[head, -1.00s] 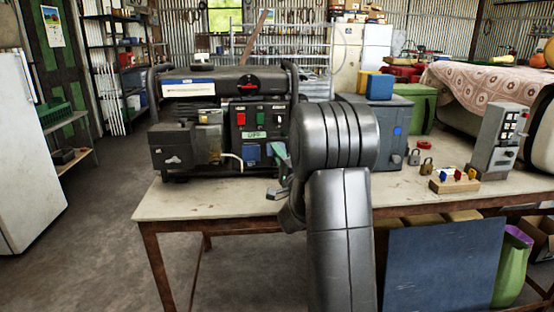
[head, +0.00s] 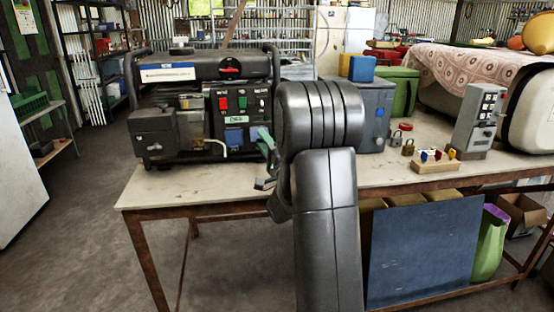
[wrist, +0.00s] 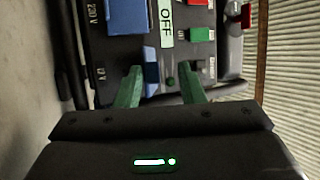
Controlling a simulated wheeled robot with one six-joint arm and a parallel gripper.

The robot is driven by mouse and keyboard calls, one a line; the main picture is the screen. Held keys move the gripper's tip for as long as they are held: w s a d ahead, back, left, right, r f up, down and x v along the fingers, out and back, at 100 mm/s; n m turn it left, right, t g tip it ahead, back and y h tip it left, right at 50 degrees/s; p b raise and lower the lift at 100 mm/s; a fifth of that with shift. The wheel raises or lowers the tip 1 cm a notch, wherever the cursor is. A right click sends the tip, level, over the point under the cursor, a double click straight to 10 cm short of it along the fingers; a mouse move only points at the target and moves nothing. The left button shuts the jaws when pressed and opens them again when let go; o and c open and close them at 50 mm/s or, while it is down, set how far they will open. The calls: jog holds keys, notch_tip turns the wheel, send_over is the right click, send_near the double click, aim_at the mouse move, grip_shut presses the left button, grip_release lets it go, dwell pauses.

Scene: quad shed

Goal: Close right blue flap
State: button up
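The dark generator (head: 205,105) stands on the bench, its front panel carrying red and green switches and an OFF label. A large blue flap (head: 234,137) shows on the panel; in the wrist view this blue flap (wrist: 126,14) is beside the 230 V marking. A smaller blue flap (wrist: 151,72) is near the 12 V marking; I cannot tell how far open it stands. My gripper (wrist: 160,84) has two green fingers spread apart, with the smaller flap between them, closer to the left finger. Contact is unclear. In the head view my arm partly hides my gripper (head: 266,150).
The bench (head: 150,195) also carries a grey-blue box (head: 378,100), padlocks (head: 408,146), a wooden block with coloured knobs (head: 436,166) and a grey control box (head: 475,120). A blue board (head: 420,255) leans below. Floor at left is clear.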

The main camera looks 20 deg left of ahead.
jog(key=v, duration=1.1)
jog(key=shift+d, duration=0.1)
jog(key=shift+s+d, duration=0.15)
jog(key=shift+s, duration=0.05)
